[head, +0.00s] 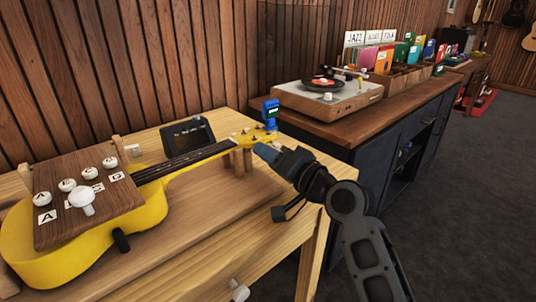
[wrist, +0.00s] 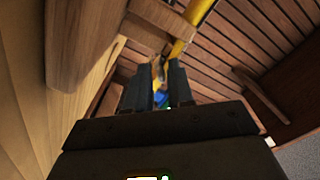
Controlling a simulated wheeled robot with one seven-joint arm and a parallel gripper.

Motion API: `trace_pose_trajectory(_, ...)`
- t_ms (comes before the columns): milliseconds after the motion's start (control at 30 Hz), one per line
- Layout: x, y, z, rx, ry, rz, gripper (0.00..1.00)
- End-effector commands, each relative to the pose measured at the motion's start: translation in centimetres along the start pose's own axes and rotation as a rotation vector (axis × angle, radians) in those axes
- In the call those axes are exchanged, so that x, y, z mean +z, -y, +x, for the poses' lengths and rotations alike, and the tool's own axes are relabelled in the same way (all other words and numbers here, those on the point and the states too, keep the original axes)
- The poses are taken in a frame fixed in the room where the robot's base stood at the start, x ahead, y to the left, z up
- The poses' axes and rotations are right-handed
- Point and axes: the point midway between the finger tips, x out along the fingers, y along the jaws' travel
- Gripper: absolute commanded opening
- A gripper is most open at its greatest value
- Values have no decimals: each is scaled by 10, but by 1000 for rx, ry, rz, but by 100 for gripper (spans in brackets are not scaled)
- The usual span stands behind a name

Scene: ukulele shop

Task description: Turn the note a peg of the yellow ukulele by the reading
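The yellow ukulele (head: 150,203) lies on a wooden bench, its neck running to the right. Its headstock (head: 251,137) rests over a wooden support, with small pale pegs along it. A blue clip-on tuner (head: 271,112) stands on the headstock end; its reading is too small to make out. My gripper (head: 262,150) is at the near side of the headstock. In the wrist view, the fingers of my gripper (wrist: 160,82) stand apart by a narrow gap. Something light shows at the fingertips, with blue beyond. I cannot tell whether a peg is held.
A brown board (head: 92,207) with several white knobs and letter cards, A among them, sits over the ukulele's body. A small dark screen (head: 188,137) stands behind the neck. A record player (head: 326,95) stands on a counter (head: 400,95) behind. Floor is clear at right.

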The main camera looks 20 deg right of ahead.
Motion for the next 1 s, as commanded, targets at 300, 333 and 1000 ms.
trace_pose_trajectory(300,-1,1,0,-1,-2,0,36)
trace_pose_trajectory(333,-1,1,0,-1,-2,0,36)
trace_pose_trajectory(1000,0,0,-77,0,-2,1,36)
